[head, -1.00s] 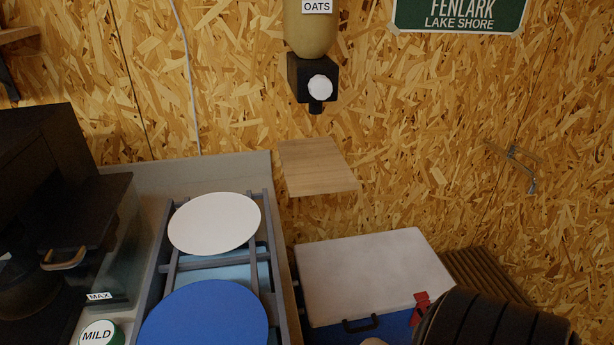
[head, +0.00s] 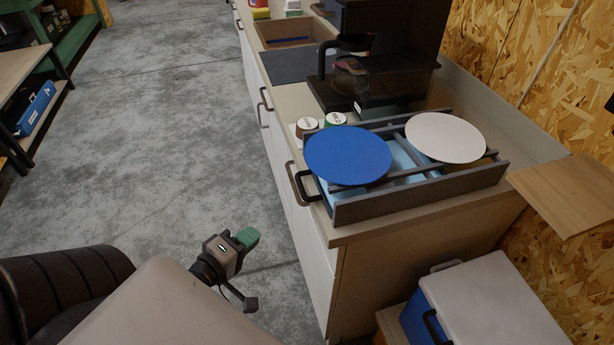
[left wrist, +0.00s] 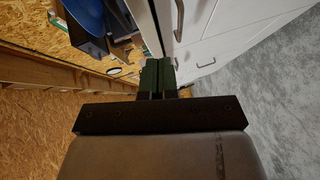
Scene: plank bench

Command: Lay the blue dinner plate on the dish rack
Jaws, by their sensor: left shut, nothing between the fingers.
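The blue dinner plate (head: 347,155) lies flat across the left end of the grey dish rack (head: 420,199) on the counter, overhanging its edge. A white plate (head: 445,137) lies across the rack's right end, apart from the blue one. My left gripper (head: 246,238), with green fingertips, is low in front of the cabinet, well away from the plates. It is shut and empty; its closed fingers also show in the left wrist view (left wrist: 157,76). My right gripper is not in view.
A dark coffee machine (head: 375,60) stands behind the rack, with small lidded jars (head: 307,126) beside it. A cool box (head: 490,305) with a white lid stands at the counter's near end. A wooden shelf (head: 568,193) juts from the wall. The concrete floor (head: 160,130) at left is clear.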

